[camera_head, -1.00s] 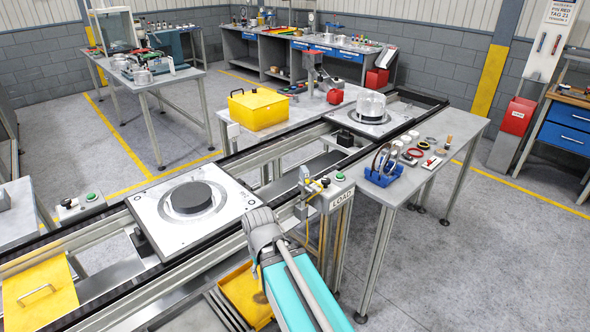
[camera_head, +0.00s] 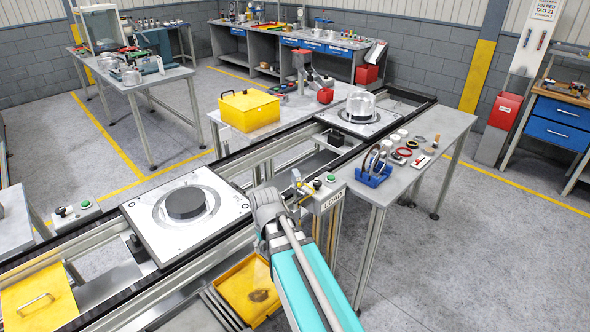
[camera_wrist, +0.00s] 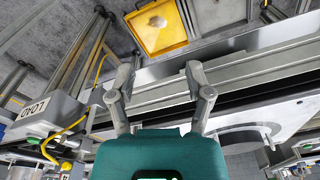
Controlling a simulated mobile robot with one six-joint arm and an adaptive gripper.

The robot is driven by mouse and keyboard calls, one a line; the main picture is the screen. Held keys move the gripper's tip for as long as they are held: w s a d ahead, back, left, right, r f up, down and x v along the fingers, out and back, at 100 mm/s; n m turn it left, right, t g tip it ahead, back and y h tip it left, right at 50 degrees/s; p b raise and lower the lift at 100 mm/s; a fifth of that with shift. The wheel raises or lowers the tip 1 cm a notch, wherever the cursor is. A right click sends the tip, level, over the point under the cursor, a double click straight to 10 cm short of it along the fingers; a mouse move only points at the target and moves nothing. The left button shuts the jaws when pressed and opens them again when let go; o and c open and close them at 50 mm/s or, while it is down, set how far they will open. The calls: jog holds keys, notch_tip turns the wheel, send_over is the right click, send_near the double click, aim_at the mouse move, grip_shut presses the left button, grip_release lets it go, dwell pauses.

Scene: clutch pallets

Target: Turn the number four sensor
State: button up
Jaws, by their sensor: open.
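A small bracketed fitting with a yellow cable (camera_head: 296,181) stands at the conveyor edge beside the LOAD box (camera_head: 327,194) and may be a sensor. The yellow cable also shows in the wrist view (camera_wrist: 58,140), close to the LOAD box (camera_wrist: 42,115) at left. My gripper (camera_wrist: 158,80) is open and empty, its two fingers spread over the conveyor's side rail (camera_wrist: 240,72). In the head view my arm hides the fingers and part of the fitting.
A white pallet (camera_head: 165,240) with a dark disc (camera_head: 186,203) lies on the conveyor, left of my arm. A yellow tray (camera_head: 232,288) is below the rail. A side table (camera_head: 425,130) holds rings and small parts.

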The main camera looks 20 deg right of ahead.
jog(key=w+d+r+t+p, duration=0.2)
jog(key=w+d+r+p, duration=0.6)
jog(key=w+r, duration=0.15)
jog(key=m+t+p, duration=0.1)
jog(key=p, duration=0.7)
send_near(297, 173)
jog(key=r, duration=0.2)
jog(key=shift+s+a+f+t+h, duration=0.2)
jog(key=shift+s+a+t+h, duration=0.1)
jog(key=shift+s+a+h, duration=0.1)
jog(key=shift+w+f+b, duration=0.1)
jog(key=shift+f+b, duration=0.15)
jog(key=shift+b, duration=0.25)
jog(key=b+x, duration=1.2)
jog(key=x, duration=0.1)
jog(key=shift+f, duration=0.15)
grip_shut()
